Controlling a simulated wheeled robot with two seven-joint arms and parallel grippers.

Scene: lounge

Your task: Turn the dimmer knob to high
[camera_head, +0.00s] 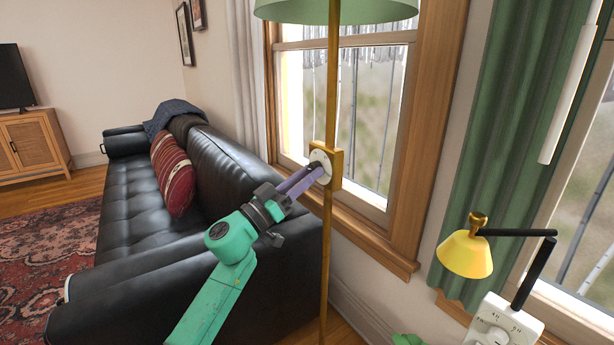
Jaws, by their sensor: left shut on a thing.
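The dimmer is a brass box (338,170) with a round white dial plate (321,160), fixed partway up the brass pole of a floor lamp. Its knob (316,167) is small and dark, at the middle of the plate, and is mostly hidden by my fingers. My left gripper (313,172), with purple fingers, reaches up from the lower left and is shut on the knob. The knob's pointer and the dial marks are too small to read.
The lamp's thin pole (327,260) runs down in front of a window; its green shade (335,10) is above. A black leather sofa (150,240) stands left, close behind my left arm.

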